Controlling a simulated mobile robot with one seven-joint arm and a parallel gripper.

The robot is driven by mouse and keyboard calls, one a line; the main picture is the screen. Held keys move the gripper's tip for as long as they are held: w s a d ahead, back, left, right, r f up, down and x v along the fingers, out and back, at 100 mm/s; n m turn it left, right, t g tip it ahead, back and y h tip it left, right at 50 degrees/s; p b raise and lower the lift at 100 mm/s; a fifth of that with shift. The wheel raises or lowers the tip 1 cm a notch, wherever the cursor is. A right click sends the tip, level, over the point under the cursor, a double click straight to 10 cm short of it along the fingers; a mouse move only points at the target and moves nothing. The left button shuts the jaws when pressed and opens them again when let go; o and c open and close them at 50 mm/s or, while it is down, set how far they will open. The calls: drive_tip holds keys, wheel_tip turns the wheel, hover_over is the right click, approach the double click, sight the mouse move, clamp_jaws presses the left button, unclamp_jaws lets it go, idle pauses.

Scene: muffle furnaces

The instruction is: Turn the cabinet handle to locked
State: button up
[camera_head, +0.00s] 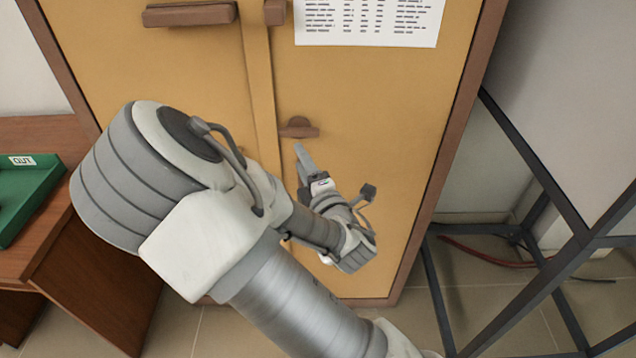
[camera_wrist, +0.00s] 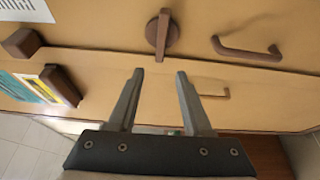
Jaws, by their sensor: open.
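The tan cabinet (camera_head: 350,85) has a small brown turn handle (camera_head: 298,130) on its front, right of the vertical seam. Its bar lies about level in the head view. In the wrist view the turn handle (camera_wrist: 162,35) shows a round base with a bar running up and down the picture. My gripper (camera_head: 301,160) is just below the handle in the head view. In the wrist view my gripper (camera_wrist: 160,74) is open, with nothing between its fingers. The handle is beyond the fingertips, about in line with the gap, apparently untouched.
A brown pull bar (camera_wrist: 246,50) and a brown block (camera_wrist: 22,43) are on the cabinet front. A printed sheet (camera_head: 370,20) hangs above the handle. A desk with a green tray (camera_head: 25,195) stands left. A dark metal frame (camera_head: 545,185) stands right.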

drive_tip(key=p+v, duration=0.8)
drive_tip(key=p, duration=0.4)
drive_tip(key=shift+p, duration=0.35)
drive_tip(key=shift+d, duration=0.15)
idle(0.4)
